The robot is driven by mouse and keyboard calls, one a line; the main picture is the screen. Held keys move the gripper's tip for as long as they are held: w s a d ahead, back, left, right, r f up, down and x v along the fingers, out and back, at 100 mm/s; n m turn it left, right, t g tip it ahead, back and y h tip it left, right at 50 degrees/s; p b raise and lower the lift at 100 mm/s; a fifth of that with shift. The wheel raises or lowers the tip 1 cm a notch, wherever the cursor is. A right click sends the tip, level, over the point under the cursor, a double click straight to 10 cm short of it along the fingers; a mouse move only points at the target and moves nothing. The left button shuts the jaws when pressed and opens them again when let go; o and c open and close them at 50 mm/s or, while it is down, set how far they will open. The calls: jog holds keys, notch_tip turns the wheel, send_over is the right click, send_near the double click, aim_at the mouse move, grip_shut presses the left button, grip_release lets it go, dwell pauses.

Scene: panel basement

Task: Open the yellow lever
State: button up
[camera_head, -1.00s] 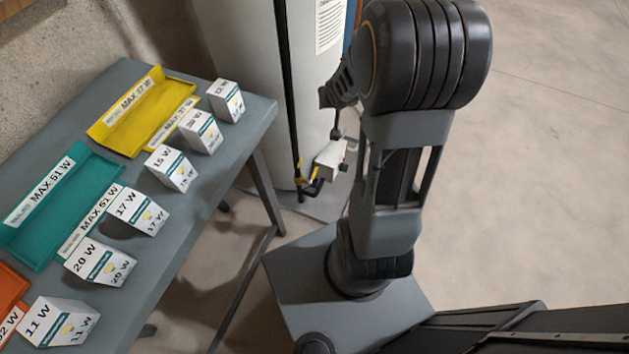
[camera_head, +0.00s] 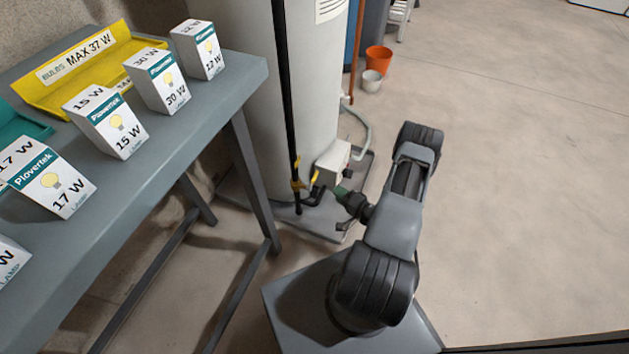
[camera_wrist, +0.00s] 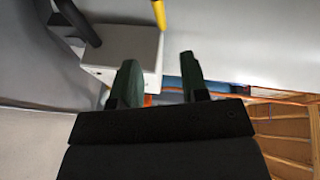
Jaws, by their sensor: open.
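The yellow lever (camera_head: 315,179) is small and sits by a white box low on the front of a pale tank. In the wrist view a yellow bar, the lever (camera_wrist: 159,13), enters at the top edge above the fingers. The white box (camera_head: 333,162) also shows at upper left in the wrist view (camera_wrist: 128,48). My gripper (camera_head: 343,191) is right of the lever, close to the box. In the wrist view my gripper (camera_wrist: 160,72) has two dark green fingers spread apart, with nothing held between them. The lever lies beyond the fingertips; I see no contact.
A grey table (camera_head: 220,110) with bulb boxes and a yellow tray (camera_head: 70,78) stands left. An orange bucket (camera_head: 378,60) is behind. Floor at right is clear.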

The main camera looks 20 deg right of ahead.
aim_at(315, 176)
jog(key=b+x, duration=0.3)
jog(key=x, duration=0.9)
jog(key=shift+w+a, duration=0.2)
jog(key=shift+w, duration=0.15)
jog(key=shift+c, duration=0.3)
grip_shut()
jog(key=shift+a, duration=0.1)
